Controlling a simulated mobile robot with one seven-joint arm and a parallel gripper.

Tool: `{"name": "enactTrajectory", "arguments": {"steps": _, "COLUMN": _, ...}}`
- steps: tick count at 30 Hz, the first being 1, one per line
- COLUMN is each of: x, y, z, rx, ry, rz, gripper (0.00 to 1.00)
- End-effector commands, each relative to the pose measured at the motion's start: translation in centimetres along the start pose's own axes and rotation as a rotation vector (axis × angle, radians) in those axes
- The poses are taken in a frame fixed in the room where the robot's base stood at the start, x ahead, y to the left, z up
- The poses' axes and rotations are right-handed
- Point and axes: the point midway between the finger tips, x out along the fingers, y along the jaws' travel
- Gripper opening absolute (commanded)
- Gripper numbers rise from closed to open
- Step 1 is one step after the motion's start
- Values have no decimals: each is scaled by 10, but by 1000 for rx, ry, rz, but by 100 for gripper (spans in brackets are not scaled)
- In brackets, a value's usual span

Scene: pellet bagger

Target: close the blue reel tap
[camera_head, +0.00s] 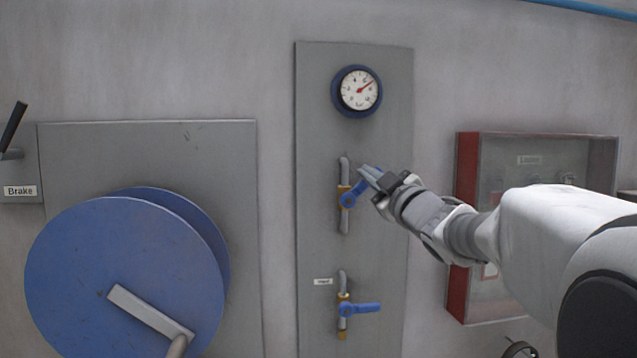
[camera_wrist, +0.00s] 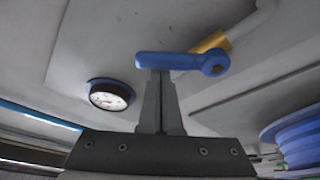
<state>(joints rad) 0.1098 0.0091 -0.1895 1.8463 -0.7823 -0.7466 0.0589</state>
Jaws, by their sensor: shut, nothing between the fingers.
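Two taps with blue lever handles sit on a grey upright panel (camera_head: 310,200). The upper tap (camera_head: 350,197) has a brass body on a vertical pipe, and its handle slants up to the right. My gripper (camera_head: 368,175) is at the handle's free end and partly hides it. In the wrist view the blue handle (camera_wrist: 180,62) crosses right at the tips of my shut, empty fingers (camera_wrist: 158,80); I cannot tell whether they touch. The lower tap (camera_head: 360,309) has its handle level, pointing right across its pipe. Its small label is too blurred to read.
A round gauge (camera_head: 358,91) sits above the taps. A large blue reel (camera_head: 120,270) with a crank stands at left, near a lever labelled Brake (camera_head: 12,130). A red-edged glazed box (camera_head: 467,180) is on the wall behind my arm.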

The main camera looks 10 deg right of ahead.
Motion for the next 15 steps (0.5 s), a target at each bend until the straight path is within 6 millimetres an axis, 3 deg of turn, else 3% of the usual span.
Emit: {"name": "enactTrajectory", "arguments": {"steps": 15, "x": -11, "y": -2, "z": 32, "rx": 442, "ry": -1, "rz": 154, "gripper": 0}}
